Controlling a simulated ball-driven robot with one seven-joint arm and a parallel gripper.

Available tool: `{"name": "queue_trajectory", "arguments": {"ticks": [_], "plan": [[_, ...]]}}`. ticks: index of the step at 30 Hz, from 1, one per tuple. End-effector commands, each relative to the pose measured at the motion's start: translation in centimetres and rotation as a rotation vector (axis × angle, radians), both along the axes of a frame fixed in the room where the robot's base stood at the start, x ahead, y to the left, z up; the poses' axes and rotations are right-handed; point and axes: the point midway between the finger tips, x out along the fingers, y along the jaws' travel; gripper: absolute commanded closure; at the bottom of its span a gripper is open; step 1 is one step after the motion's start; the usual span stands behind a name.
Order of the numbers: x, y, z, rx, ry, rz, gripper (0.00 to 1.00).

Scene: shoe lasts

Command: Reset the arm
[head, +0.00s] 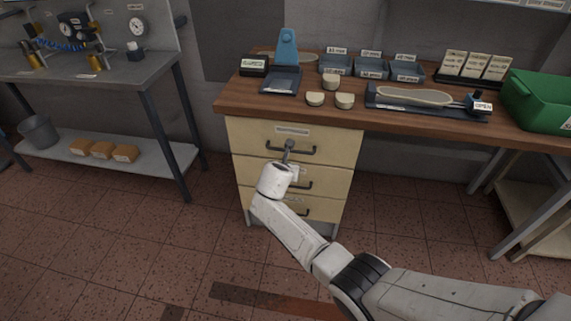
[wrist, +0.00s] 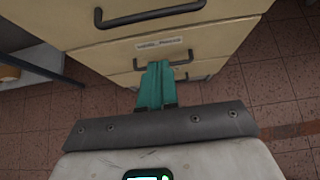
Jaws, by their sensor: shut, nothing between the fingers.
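My arm reaches from the lower right of the head view toward the cream drawer unit under the wooden bench. My gripper (head: 289,146) is in front of the drawers, near the top drawer's dark handle (head: 291,151). In the wrist view my gripper's teal fingers (wrist: 156,68) are together, with nothing between them. They point at the drawer front with the label (wrist: 160,43). A handle (wrist: 150,14) crosses above them, and another handle (wrist: 181,65) is partly hidden behind the fingers. I cannot tell whether the fingertips touch the drawer front.
The wooden bench (head: 225,105) carries grey bins (head: 371,68), a shoe last (head: 415,96) in a dark tray, cream pieces (head: 345,101) and a green crate (head: 540,100). A metal workbench (head: 110,82) stands at left. The tiled floor (head: 130,230) is clear left of my arm.

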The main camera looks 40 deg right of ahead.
Motion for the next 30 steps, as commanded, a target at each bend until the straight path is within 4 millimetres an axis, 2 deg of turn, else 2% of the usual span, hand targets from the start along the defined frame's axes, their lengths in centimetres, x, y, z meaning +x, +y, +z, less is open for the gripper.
{"name": "queue_trajectory", "arguments": {"ticks": [1,8,17,20,23,25,30], "plan": [[-0.4,0.5,0.6,0.001,-0.001,0.002,1.00],[-1.4,1.8,1.7,0.001,0.000,0.001,1.00],[-1.6,2.1,1.8,0.002,0.001,-0.001,1.00],[-2.3,2.5,1.3,0.037,-0.018,-0.031,1.00],[-4.4,3.8,0.2,0.148,-0.082,-0.133,1.00],[-7.0,5.3,-0.9,0.274,-0.149,-0.257,1.00],[-15.1,9.1,-3.3,0.611,-0.315,-0.659,1.00]]}}
